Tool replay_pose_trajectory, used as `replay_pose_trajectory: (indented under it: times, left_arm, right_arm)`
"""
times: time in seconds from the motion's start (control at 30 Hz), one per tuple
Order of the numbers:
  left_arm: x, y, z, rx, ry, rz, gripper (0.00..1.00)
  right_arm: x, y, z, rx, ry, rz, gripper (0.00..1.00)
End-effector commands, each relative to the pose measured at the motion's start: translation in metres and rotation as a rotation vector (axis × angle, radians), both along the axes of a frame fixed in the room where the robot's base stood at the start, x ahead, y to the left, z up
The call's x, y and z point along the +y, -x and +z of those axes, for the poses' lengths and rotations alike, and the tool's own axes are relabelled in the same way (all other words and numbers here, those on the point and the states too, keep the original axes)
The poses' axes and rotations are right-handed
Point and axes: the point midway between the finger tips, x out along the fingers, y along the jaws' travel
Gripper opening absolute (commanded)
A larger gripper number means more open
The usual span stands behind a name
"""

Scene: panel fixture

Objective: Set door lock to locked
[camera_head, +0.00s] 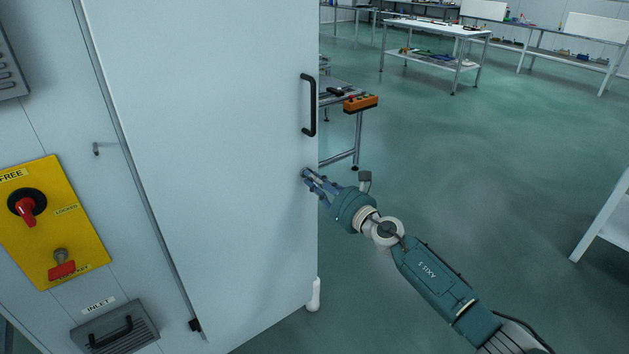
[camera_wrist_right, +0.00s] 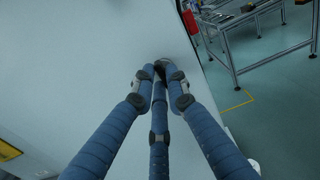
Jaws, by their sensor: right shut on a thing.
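The large pale door (camera_head: 215,130) fills the left half of the head view and has a black bar handle (camera_head: 308,105) near its right edge. My right gripper (camera_head: 307,174) is at the door face below this handle, close to the edge. In the wrist view its blue fingers (camera_wrist_right: 160,70) come together against the door surface (camera_wrist_right: 75,60). They are shut on a small part there, taken as the door lock. The fingers hide it almost fully, so its setting cannot be read. My left gripper is not in view.
A yellow panel (camera_head: 55,222) at the left bears a red rotary switch (camera_head: 26,210) and a red lever (camera_head: 61,270). A vented box with a handle (camera_head: 115,330) is below. A bench with an orange button box (camera_head: 360,103) stands behind the door. Open floor lies right.

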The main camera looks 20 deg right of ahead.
Motion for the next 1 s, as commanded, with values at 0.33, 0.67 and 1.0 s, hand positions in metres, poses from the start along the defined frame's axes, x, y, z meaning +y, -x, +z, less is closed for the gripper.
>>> replay_pose_trajectory:
  times: [0.33,0.67,1.0]
  left_arm:
    - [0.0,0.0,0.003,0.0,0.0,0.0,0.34]
    - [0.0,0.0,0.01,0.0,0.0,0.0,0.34]
    - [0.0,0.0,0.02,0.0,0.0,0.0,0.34]
  right_arm:
    - [-0.001,0.0,0.0,0.023,-0.06,0.0,0.0]
    - [-0.001,0.0,0.002,0.107,-0.291,0.0,0.0]
    - [-0.003,-0.001,0.002,0.219,-0.596,0.0,0.0]
